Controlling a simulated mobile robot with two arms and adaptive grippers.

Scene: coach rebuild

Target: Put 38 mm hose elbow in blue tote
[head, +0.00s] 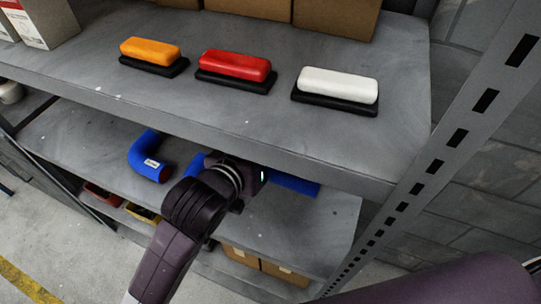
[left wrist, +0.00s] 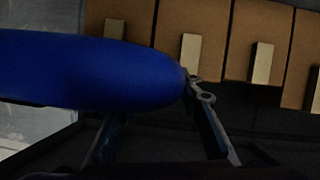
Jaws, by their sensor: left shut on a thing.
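My left gripper (head: 250,178) reaches in over the lower shelf, below the upper shelf's front edge. In the left wrist view, a smooth blue hose piece (left wrist: 80,70) lies close to the camera, with a dark finger (left wrist: 212,125) against its right end; the gripper is shut on it. In the head view, blue hose shows right of the gripper (head: 295,185) and left of it (head: 194,164); I cannot tell whether this is one piece. A separate blue hose elbow (head: 146,154) with a white label lies further left; its print is too small to read. No blue tote shows.
The upper shelf (head: 130,95) overhangs and holds orange, red and white blocks (head: 338,85) on black bases. A slotted metal upright (head: 450,145) stands at right. Red (head: 100,194) and yellow (head: 142,212) bins and cartons (head: 262,264) sit lower down. The lower shelf's front right is clear.

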